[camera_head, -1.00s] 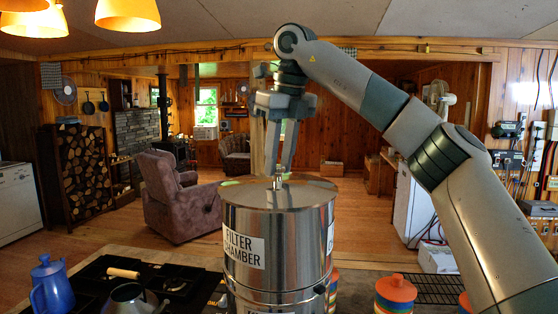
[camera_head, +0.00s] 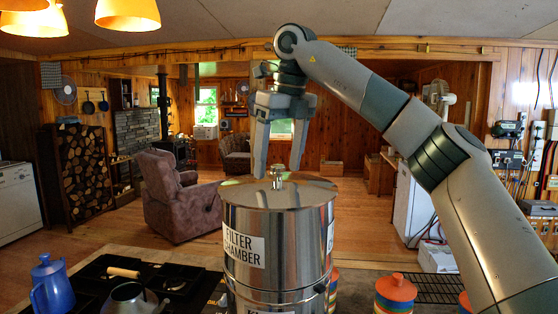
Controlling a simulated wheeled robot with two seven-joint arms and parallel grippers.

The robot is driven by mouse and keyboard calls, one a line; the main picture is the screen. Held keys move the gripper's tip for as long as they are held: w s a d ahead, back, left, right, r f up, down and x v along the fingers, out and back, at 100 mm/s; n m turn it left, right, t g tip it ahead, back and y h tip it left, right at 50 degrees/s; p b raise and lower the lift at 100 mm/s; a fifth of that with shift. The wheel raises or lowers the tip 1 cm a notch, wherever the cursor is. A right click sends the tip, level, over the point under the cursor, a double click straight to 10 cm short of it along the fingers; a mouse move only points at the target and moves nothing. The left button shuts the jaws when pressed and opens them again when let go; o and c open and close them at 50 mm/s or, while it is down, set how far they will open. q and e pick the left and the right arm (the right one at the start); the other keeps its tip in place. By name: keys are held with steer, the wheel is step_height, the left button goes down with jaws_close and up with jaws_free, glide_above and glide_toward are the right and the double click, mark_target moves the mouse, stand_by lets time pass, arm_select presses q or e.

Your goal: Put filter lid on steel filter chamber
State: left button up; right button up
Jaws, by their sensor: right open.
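The steel filter chamber (camera_head: 290,245) stands upright in the middle foreground, with a "FILTER CHAMBER" label on its side. The round steel filter lid (camera_head: 300,193) lies on top of the chamber and looks level, with its small knob (camera_head: 278,174) pointing up. My right gripper (camera_head: 279,172) points down over the lid, its two fingers spread wide on either side of the knob and clear of it. It is open and holds nothing. My left gripper is not in view.
A blue kettle (camera_head: 50,285) and a grey kettle (camera_head: 130,299) are by the black stove (camera_head: 175,283) at left. A striped orange-lidded jar (camera_head: 395,293) and a dark wire rack (camera_head: 437,290) are at right. Space above the chamber is free apart from my arm.

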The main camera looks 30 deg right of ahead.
steer(key=shift+r, duration=0.1)
steer(key=p+v, duration=0.6)
steer(key=shift+r, duration=0.4)
stand_by(0.7)
steer(key=shift+s, duration=0.1)
stand_by(0.6)
